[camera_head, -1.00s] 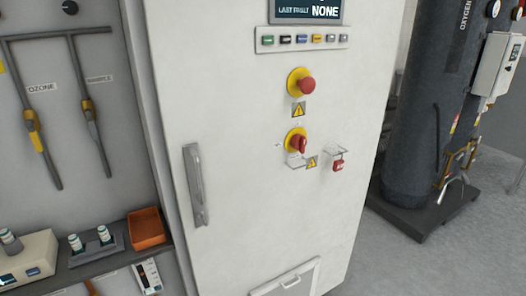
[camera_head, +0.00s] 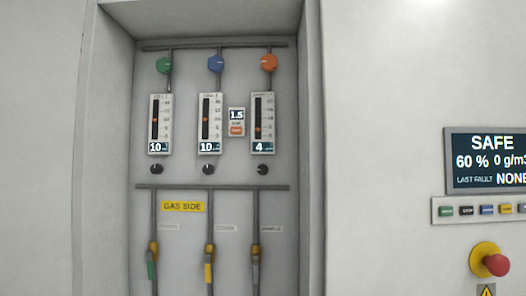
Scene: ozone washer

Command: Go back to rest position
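Neither of my grippers nor any part of my arms shows in the head view. The view faces the washer's white cabinet (camera_head: 400,110) and its recessed gas panel (camera_head: 222,175). Three flowmeters hang there, the left one (camera_head: 160,124) and the middle one (camera_head: 210,123) reading 10 and the right one (camera_head: 262,123) reading 4. The display (camera_head: 486,160) at the right reads SAFE, 60 %, 0 g/m3, last fault NONE. The red emergency button (camera_head: 495,264) sits below it on a yellow ring.
Green (camera_head: 164,65), blue (camera_head: 215,63) and orange (camera_head: 268,62) knobs sit above the flowmeters. Valves with yellow parts, such as the middle one (camera_head: 209,262), are on pipes below the GAS SIDE label (camera_head: 183,207). The floor is out of view.

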